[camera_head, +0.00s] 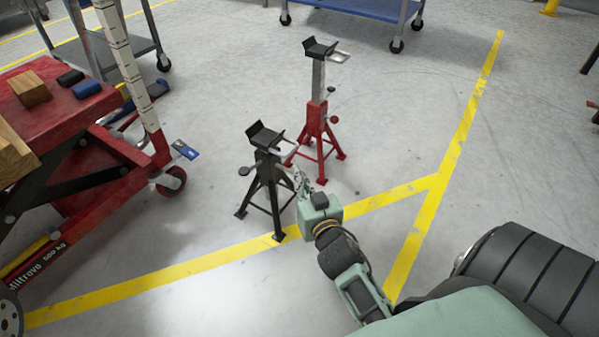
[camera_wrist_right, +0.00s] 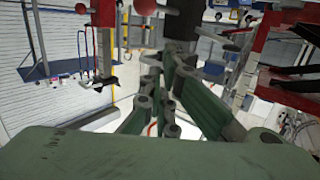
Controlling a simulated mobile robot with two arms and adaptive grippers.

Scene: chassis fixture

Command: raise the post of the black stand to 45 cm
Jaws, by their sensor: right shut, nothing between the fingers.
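The black stand (camera_head: 258,196) stands upright on its spread legs on the grey floor, with a black saddle (camera_head: 265,136) on top. Its post looks low, with the saddle close above the leg frame. My right gripper (camera_head: 299,178) is just right of the black stand, below the saddle, shut with nothing between its fingers. I cannot tell whether it touches the stand. In the right wrist view its green fingers (camera_wrist_right: 165,65) point away from the camera, close together. A striped measuring post (camera_head: 122,62) rises from the red cart on the left. My left gripper is out of view.
A red stand (camera_head: 318,128) with its post raised higher stands just behind the black one. A red lift cart (camera_head: 42,88) carrying wooden blocks fills the left. A blue-topped trolley (camera_head: 362,8) is at the back.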

